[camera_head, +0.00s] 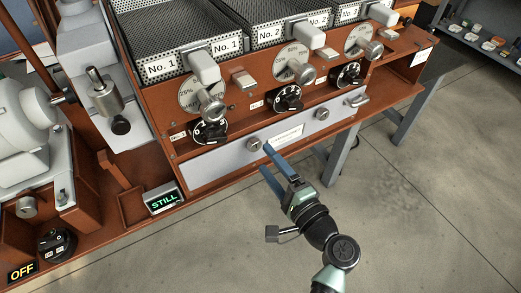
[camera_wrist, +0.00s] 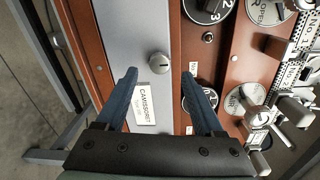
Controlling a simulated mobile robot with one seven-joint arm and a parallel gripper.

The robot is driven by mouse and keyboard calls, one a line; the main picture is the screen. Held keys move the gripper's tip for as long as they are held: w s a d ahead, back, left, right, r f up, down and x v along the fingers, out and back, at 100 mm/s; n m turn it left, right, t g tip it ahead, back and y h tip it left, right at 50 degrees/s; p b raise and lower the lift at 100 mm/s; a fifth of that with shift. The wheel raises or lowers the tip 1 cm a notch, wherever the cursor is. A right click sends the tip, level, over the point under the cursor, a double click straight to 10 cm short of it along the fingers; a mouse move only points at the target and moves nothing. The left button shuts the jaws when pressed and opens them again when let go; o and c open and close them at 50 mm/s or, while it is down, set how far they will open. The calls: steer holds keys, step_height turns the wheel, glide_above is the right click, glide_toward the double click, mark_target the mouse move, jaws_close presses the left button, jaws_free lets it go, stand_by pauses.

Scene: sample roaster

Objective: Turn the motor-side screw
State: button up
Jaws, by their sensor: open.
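Two round metal screws sit on the pale grey front panel (camera_head: 215,160), one on each side of a white label (camera_head: 285,137). The left screw (camera_head: 254,144) is on the side of the large grey machine body. The right screw (camera_head: 322,114) is nearer the bar handle. My gripper (camera_head: 266,158) is open, its blue fingers reaching toward the panel just right of and below the left screw. In the wrist view one screw (camera_wrist: 158,63), with a dark slot, shows beyond and between the open fingertips (camera_wrist: 160,75). The fingers appear empty, and contact with the screw cannot be seen.
Numbered black dials (camera_head: 288,98) and round gauges (camera_head: 294,66) line the brown front above the panel. Grey levers (camera_head: 203,66) stick out above them. A STILL display (camera_head: 162,198) stands at lower left, with a black knob (camera_head: 57,246) farther left. The floor in front is clear.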

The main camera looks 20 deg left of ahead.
steer(key=v, duration=0.8)
steer(key=w+d+r+n+t+h, duration=0.1)
steer(key=w+r+n+t+h, duration=0.15)
steer(key=r, duration=0.65)
steer(key=w+d+r+n+t+h, duration=0.1)
steer(key=w+r+n+t+h, duration=0.2)
steer(key=r, duration=0.6)
steer(key=w+d+r+n+t+h, duration=0.15)
steer(key=w+r, duration=0.25)
steer(key=r, duration=0.6)
steer(key=s+d+r+n+t+h, duration=0.1)
steer(key=s+r+t+h, duration=0.15)
steer(key=s+r, duration=0.45)
steer(key=s+d+r+n+t+h+p, duration=0.1)
steer(key=s+r+t+h, duration=0.2)
steer(key=r, duration=0.8)
steer(key=s+d+r+t+h, duration=0.1)
steer(key=s+r+t, duration=0.45)
steer(key=r, duration=0.35)
step_height(320, 180, up, 17)
steer(key=w+g+p, duration=0.1)
steer(key=p, duration=1.7)
steer(key=shift+a+p, duration=0.2)
steer(key=shift+p, duration=0.1)
